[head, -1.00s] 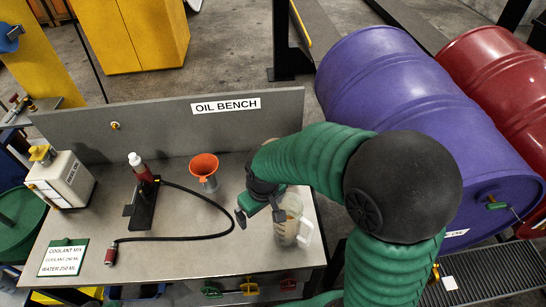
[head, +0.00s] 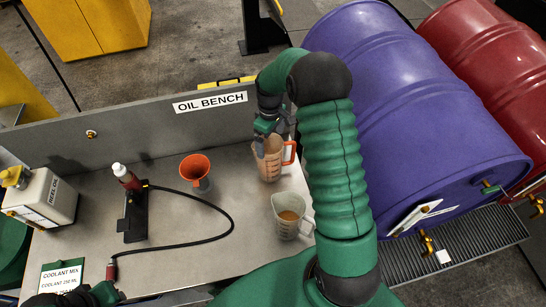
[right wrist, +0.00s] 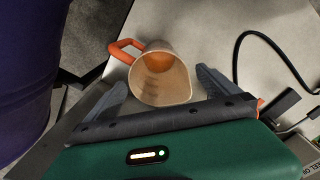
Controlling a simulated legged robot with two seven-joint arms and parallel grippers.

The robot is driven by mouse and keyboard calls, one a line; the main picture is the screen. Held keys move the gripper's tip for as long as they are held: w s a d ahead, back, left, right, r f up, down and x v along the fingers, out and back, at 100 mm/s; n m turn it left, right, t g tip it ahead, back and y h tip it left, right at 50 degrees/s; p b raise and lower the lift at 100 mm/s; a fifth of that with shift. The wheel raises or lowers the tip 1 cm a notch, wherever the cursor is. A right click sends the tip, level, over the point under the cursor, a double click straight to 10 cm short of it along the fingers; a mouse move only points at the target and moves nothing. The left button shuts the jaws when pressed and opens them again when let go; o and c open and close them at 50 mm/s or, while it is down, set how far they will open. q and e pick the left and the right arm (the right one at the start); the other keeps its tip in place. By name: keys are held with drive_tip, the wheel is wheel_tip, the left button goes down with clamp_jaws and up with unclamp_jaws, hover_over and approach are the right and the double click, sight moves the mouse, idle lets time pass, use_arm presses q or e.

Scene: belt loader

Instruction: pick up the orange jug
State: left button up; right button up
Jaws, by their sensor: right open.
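The orange jug (head: 268,165), a clear measuring jug with an orange handle, stands upright near the back right of the bench. My right gripper (head: 264,136) is at its near-top side in the head view, partly covering it. In the right wrist view the open fingers (right wrist: 160,92) stand on either side of the jug (right wrist: 162,78), with a gap at each side; its orange handle points up and left. My left gripper (head: 90,295) shows only partly at the bottom left; its jaws are not clear.
A second jug (head: 290,218) with a pale handle and brown liquid stands in front. A purple drum (head: 400,110) lies to the right.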

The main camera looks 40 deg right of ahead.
sight(271, 150)
use_arm(q)
drive_tip(key=shift+w+a+r+p, duration=0.1)
drive_tip(key=shift+w+r+p, duration=0.05)
drive_tip(key=shift+r+p, duration=0.45)
drive_tip(key=shift+w+r+p, duration=0.15)
drive_tip(key=shift+r+p, duration=0.4)
use_arm(e)
wheel_tip(271, 150, down, 7)
drive_tip(key=shift+d+f, duration=0.15)
drive_tip(key=shift+w+d+f, duration=0.1)
drive_tip(key=c, duration=1.8)
use_arm(q)
drive_tip(key=shift+w, duration=0.1)
use_arm(e)
drive_tip(key=shift+c, duration=0.6)
use_arm(q)
drive_tip(key=shift+f, duration=0.1)
use_arm(e)
drive_tip(key=shift+r, duration=0.2)
